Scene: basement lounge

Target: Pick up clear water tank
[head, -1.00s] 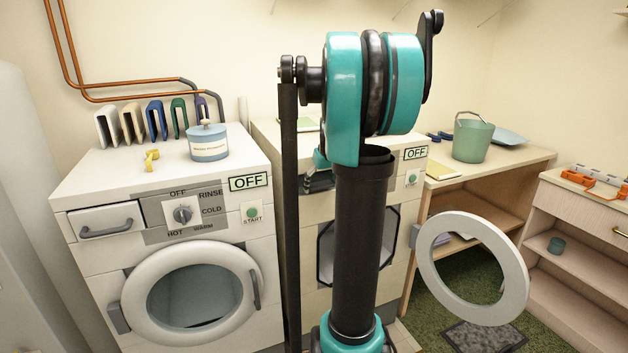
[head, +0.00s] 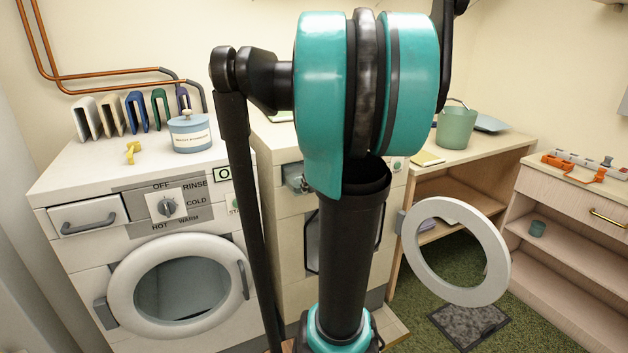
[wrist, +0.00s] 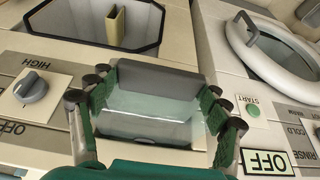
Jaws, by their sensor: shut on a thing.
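The clear water tank (wrist: 155,105) shows in the wrist view as a see-through box with a grey front panel (wrist: 158,78). My gripper (wrist: 155,100) is shut on it, with green-padded fingers at its left and right sides. I cannot tell whether the tank's far end is still inside the dryer. In the head view my own arm hides most of the gripper and the tank. The dryer (head: 285,215) stands behind my arm, right of the washing machine.
The washing machine (head: 75,255) has its round door (head: 115,285) shut. The dryer's round door (head: 490,240) hangs open to the right, near my arm. A blue tin (head: 190,135) stands on the washer. A desk (head: 475,160) holds a green bucket (head: 456,128).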

